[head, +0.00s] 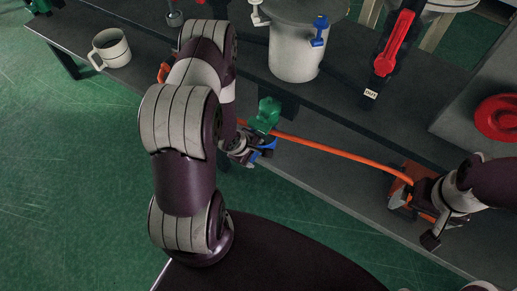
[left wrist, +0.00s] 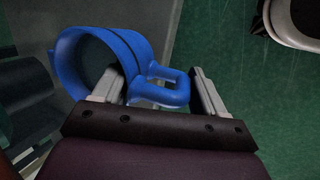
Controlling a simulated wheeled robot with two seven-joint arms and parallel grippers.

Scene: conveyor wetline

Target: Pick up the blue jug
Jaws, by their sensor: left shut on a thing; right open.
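The blue jug (left wrist: 133,42) shows large in the left wrist view, its round open mouth toward the camera and its looped handle between the fingers. My left gripper (left wrist: 155,88) is shut on this handle. In the head view only a bit of the jug (head: 264,145) shows beside my left gripper (head: 248,150), above the front edge of the grey bench; my arm hides the rest. My right gripper (head: 420,215) is open at the right, close to an orange object at the hose end; I cannot tell if they touch.
An orange hose (head: 330,150) runs along the bench (head: 310,190). A green object (head: 266,115) stands just behind the jug. Behind are a pale tank (head: 295,55) with a blue tap, a red-handled lever (head: 395,42), a white mug (head: 111,48) and a red round object (head: 497,117).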

